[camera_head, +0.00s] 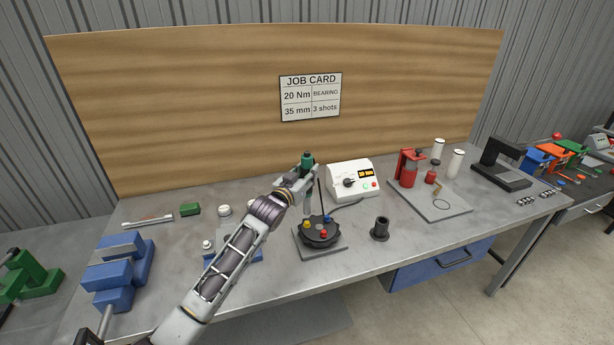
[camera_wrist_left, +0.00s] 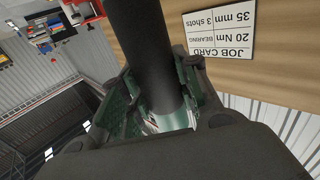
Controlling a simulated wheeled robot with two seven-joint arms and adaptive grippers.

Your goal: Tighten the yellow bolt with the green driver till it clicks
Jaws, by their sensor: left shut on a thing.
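My left gripper (camera_head: 303,175) is shut on the green driver (camera_head: 307,158), whose green top rises above the fingers. The yellow bolt (camera_head: 306,224) is on a round black fixture (camera_head: 318,241), beside a red bolt (camera_head: 323,234) and a blue bolt (camera_head: 328,218). The gripper and driver are above and behind the fixture, apart from the yellow bolt. A thin dark rod stands near the fixture; I cannot tell what it belongs to. My right gripper is not in view.
A white control box (camera_head: 353,180) stands behind the fixture, and a black cup-shaped part (camera_head: 380,229) stands to its right. A blue vise (camera_head: 118,272) is at the left. A red press (camera_head: 408,168) is further right. A job card (camera_head: 310,96) hangs on the backboard.

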